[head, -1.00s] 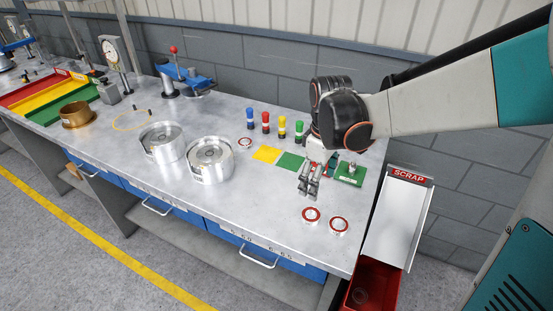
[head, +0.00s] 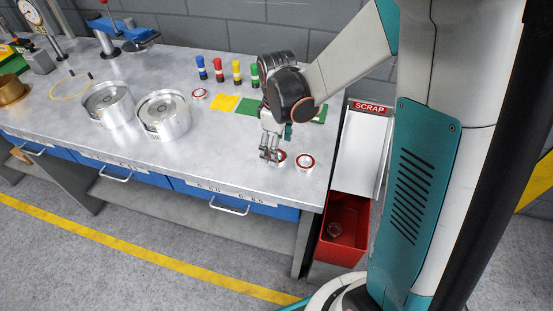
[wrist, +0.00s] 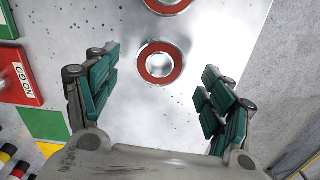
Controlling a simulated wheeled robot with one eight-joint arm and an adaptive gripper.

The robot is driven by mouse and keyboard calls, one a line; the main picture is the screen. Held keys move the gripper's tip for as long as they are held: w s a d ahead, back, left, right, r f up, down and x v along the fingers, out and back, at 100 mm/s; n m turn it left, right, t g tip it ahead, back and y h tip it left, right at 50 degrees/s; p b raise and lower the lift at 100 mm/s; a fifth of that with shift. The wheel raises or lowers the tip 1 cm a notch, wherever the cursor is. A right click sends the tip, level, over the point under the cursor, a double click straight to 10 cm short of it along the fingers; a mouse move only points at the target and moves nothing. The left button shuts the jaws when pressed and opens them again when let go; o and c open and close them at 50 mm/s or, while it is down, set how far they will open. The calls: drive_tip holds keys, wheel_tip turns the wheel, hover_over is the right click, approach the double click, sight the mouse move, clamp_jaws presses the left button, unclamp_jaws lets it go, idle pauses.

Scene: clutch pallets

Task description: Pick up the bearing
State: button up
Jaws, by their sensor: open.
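A bearing with a red ring face and a metal bore (wrist: 160,63) lies flat on the grey bench top. In the wrist view it sits ahead of my gripper (wrist: 160,90), between the lines of its two spread fingers, apart from both. My gripper is open and empty. In the head view my gripper (head: 269,155) points down over the near bench edge and partly hides this bearing (head: 281,159). A second red-ringed bearing (head: 305,162) lies just to its right; it also shows at the wrist view's top edge (wrist: 168,4). A third similar one (head: 199,94) lies farther back.
Two round metal housings (head: 163,115) (head: 108,103) stand left on the bench. Yellow (head: 224,103) and green squares (head: 250,108) and several coloured plug gauges (head: 237,72) are behind. A white SCRAP chute (head: 358,150) and red bin (head: 343,240) stand right of the bench.

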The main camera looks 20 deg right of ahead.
wheel_tip(320, 180, down, 3)
drive_tip(key=shift+b, duration=0.4)
drive_tip(key=c, duration=1.3)
drive_tip(key=shift+r, duration=0.1)
